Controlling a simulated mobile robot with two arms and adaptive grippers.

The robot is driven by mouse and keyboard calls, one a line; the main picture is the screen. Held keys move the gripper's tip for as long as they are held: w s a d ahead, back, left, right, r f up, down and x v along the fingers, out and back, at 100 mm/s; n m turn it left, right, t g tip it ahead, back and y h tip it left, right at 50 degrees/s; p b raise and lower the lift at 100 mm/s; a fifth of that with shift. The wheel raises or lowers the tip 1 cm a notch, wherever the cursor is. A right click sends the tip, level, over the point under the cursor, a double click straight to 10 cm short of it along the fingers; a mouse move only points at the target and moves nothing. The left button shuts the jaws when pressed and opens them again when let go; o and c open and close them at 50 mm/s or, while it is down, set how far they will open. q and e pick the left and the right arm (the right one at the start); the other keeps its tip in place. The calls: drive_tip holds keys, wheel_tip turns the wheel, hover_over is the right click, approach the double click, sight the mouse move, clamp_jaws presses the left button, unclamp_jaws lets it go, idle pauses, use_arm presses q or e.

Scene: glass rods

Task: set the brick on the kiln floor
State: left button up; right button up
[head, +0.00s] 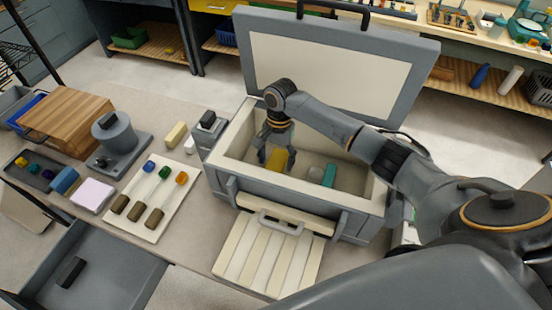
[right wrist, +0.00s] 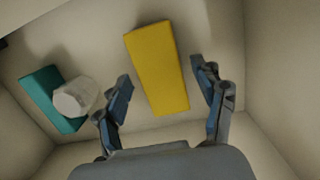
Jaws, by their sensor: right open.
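The yellow brick (head: 278,160) lies inside the open kiln (head: 240,178), seemingly flat on its pale floor (right wrist: 210,125). In the right wrist view the brick (right wrist: 156,66) is a long yellow block. My right gripper (right wrist: 167,80) reaches down into the kiln with its fingers apart, one on either side of the brick's near part. Gaps show between fingers and brick. In the head view this gripper (head: 275,158) partly hides the brick. My left gripper is not in view.
A teal block (head: 329,175) and a whitish cylinder (right wrist: 76,97) are in the kiln, right of the brick in the head view. The kiln lid (head: 330,70) stands open behind. A white board (head: 152,205) with glass rods and a grey pedestal device (head: 118,142) stand left.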

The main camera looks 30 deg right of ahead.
sight(278, 158)
wheel_tip(278, 158, up, 12)
drive_tip(key=w+d+b, duration=0.1)
drive_tip(key=b, duration=0.1)
drive_tip(key=shift+d, duration=0.15)
drive_tip(key=shift+w, duration=0.1)
idle(0.4)
